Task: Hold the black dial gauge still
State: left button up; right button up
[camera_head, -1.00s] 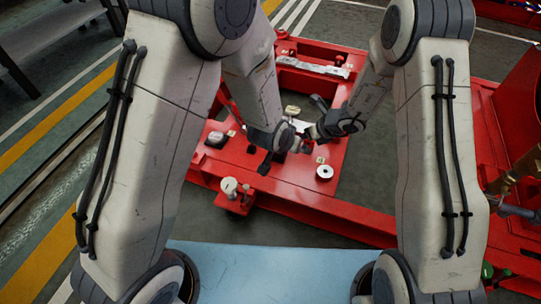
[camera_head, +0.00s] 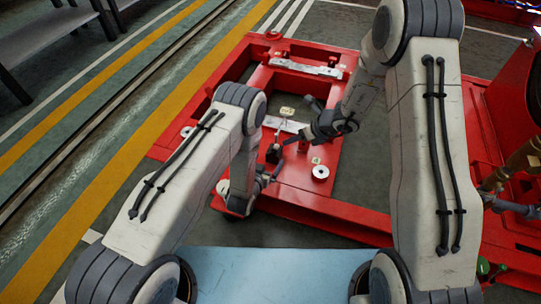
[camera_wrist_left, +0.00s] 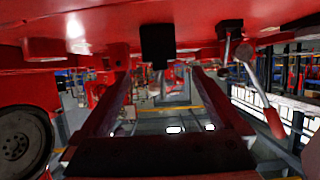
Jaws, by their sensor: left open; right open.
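A small black block with a thin upright stem (camera_head: 272,154), which looks like the black dial gauge, stands on the red base frame. A black block (camera_wrist_left: 157,45) in the left wrist view may be the same thing; its dial face cannot be made out. My left gripper (camera_head: 277,172) is open, low at the near edge of the frame, just below and right of the block, with no visible contact. My right gripper (camera_head: 299,142) is open, above the frame and right of the block. Neither holds anything that I can see.
The red base frame (camera_head: 290,205) spans the middle. A round silver piece (camera_head: 320,172) sits right of the grippers. A pale blue surface (camera_head: 270,270) lies in front. In the left wrist view, a red-handled lever (camera_wrist_left: 272,120) is at the right.

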aim_at(273, 153)
pick_arm(q)
jog(key=x, duration=0.9)
jog(key=shift+f, duration=0.1)
grip_shut()
jog(key=shift+c, duration=1.2)
grip_release()
grip_shut()
